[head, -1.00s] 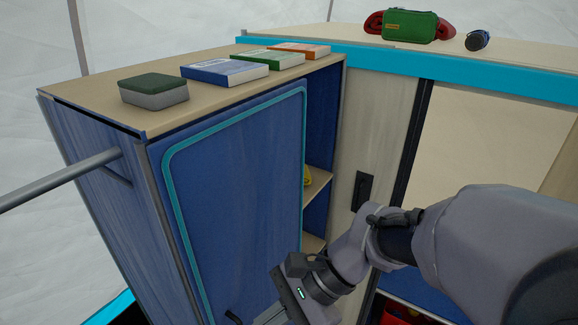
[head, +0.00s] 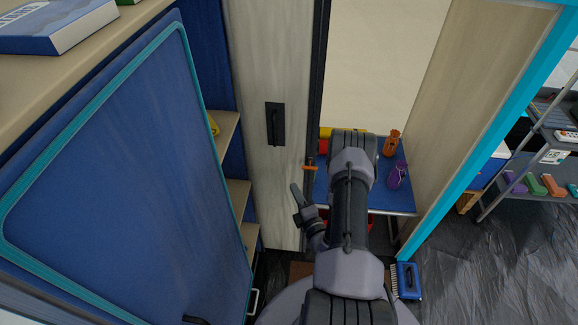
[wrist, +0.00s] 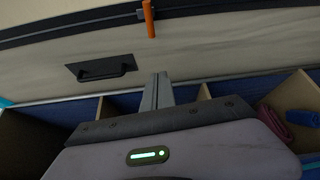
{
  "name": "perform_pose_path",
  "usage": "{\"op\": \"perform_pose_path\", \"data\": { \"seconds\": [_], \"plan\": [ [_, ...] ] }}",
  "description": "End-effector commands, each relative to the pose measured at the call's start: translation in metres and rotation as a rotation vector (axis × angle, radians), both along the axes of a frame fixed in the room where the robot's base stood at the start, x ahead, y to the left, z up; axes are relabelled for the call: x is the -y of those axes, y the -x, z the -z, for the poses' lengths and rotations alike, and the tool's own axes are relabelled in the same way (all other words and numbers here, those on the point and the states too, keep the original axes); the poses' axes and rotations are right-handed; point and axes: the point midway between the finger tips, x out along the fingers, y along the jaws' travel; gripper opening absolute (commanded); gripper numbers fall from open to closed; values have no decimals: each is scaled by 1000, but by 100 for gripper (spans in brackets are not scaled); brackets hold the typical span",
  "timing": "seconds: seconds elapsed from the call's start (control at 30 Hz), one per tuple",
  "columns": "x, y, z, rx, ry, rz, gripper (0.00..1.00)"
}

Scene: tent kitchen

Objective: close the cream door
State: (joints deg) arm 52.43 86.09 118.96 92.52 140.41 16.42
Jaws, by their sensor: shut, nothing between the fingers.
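The cream door (head: 268,75) is an upright pale wood panel with a black handle (head: 275,125). It stands between the blue cupboard at left and an open bay at right. In the wrist view the cream door (wrist: 200,60) runs across the upper part, and its handle (wrist: 105,70) lies left of my fingers. My gripper (head: 296,192) is shut and empty, in front of the door's lower right part. Its fingers also show in the wrist view (wrist: 160,82). I cannot tell whether they touch the door. My arm hides part of the bay.
A blue cupboard door (head: 120,180) stands ajar at left, beside wooden shelves (head: 225,135). A small orange piece (head: 310,168) sticks out by the door's dark right edge. The bay holds a blue shelf (head: 400,202) with an orange bottle (head: 392,143). Dark floor (head: 465,270) is clear at right.

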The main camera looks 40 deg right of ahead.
Motion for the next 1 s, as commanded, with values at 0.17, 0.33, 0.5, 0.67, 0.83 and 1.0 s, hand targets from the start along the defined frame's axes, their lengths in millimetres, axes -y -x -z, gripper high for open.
{"op": "perform_pose_path", "data": {
  "seconds": [0.17, 0.33, 0.5, 0.67, 0.83, 1.0],
  "plan": [
    [12, -38, 2, 4, 4, -8, 0],
    [25, -73, 4, 3, 5, -9, 0],
    [46, -67, 2, 1, 0, -2, 0],
    [57, -57, -1, 1, 1, -5, 0],
    [59, -55, -2, 1, 1, -7, 0],
    [59, -55, -2, 1, 1, -7, 0]
  ]
}}
